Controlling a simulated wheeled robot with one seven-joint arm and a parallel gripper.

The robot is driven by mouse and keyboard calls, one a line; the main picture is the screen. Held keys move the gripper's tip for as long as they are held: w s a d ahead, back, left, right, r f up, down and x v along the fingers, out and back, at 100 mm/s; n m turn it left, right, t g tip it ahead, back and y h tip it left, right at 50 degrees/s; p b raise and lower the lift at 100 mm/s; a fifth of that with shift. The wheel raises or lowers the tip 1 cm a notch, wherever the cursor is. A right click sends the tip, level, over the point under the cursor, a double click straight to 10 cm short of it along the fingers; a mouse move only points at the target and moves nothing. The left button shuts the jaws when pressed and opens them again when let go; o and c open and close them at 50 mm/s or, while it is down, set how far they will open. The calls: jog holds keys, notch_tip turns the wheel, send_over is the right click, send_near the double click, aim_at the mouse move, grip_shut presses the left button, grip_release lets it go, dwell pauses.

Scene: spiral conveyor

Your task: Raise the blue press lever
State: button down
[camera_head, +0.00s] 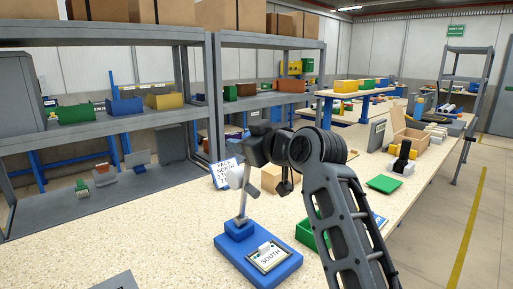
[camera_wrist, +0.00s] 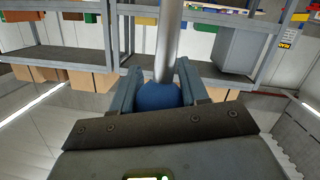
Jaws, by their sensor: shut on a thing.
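The blue press (camera_head: 227,243) stands on the near speckled bench, with a white plate marked SOUTH on its base. Its grey metal lever rod (camera_head: 242,204) rises from the blue block at the back of the base, close to upright. In the wrist view the rod (camera_wrist: 168,40) ends in a round blue knob (camera_wrist: 157,97). My gripper (camera_head: 242,178) is at the top of the rod. In the wrist view its two fingers (camera_wrist: 158,88) are shut on the knob, one on each side. The knob is hidden in the head view.
A white sign (camera_head: 226,172) stands behind the press. A green tray (camera_head: 306,235) lies right of it, partly behind my arm. A green plate (camera_head: 384,184) and an open wooden box (camera_head: 408,138) are farther right. Grey shelves (camera_head: 110,130) stand behind the bench.

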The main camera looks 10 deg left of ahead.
jog(key=shift+w+a+f+g+h, duration=0.2)
jog(key=shift+a+f+g+h, duration=0.1)
jog(key=shift+a+f, duration=0.15)
jog(key=shift+w+a+f+g+h, duration=0.2)
jog(key=shift+a+f+g, duration=0.15)
jog(key=shift+a, duration=0.15)
jog(key=c, duration=0.8)
grip_release()
jog(key=shift+f, duration=0.1)
jog(key=shift+o, duration=1.1)
jog(key=shift+r, duration=0.35)
jog(key=shift+d, duration=0.15)
jog(key=shift+s+d+r, duration=0.1)
jog(key=shift+s+d, duration=0.05)
jog(key=shift+d, duration=0.1)
jog(key=v, duration=0.7)
jog(key=shift+b, duration=0.45)
